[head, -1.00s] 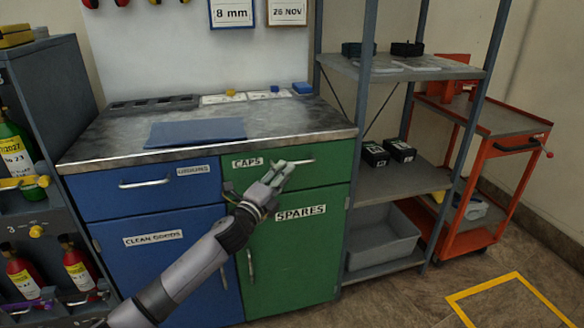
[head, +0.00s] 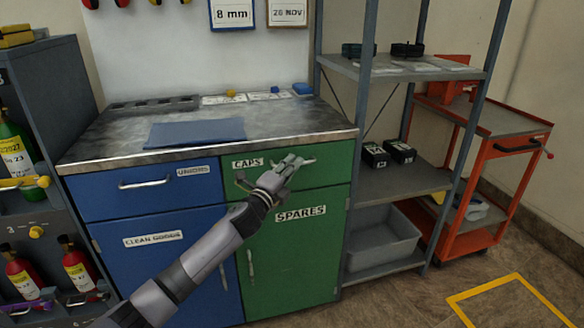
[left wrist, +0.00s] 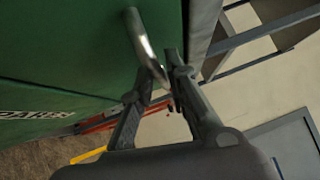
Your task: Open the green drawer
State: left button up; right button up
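The green drawer (head: 333,168), labelled CAPS, is the upper right drawer of the cabinet under the worktop. Its front looks flush with the cabinet. My left gripper (head: 293,162) is at its metal handle (head: 310,161) and hides much of it. In the left wrist view the handle (left wrist: 143,40) runs between the two fingertips of my left gripper (left wrist: 159,72). The fingers lean in and close around the bar, with little gap left. My right gripper is not in view.
A green SPARES door (head: 300,250) is below, and a blue drawer (head: 100,205) and blue door are to the left. A grey shelf rack (head: 415,182) stands right of the cabinet, with an orange trolley (head: 500,180) beyond. The floor in front is clear, with a yellow marking (head: 500,283).

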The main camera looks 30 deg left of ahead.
pick_arm(q)
grip_shut()
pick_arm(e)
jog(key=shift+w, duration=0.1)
pick_arm(q)
jog(key=shift+d+f, duration=0.1)
jog(key=shift+d, duration=0.05)
dwell(0.3)
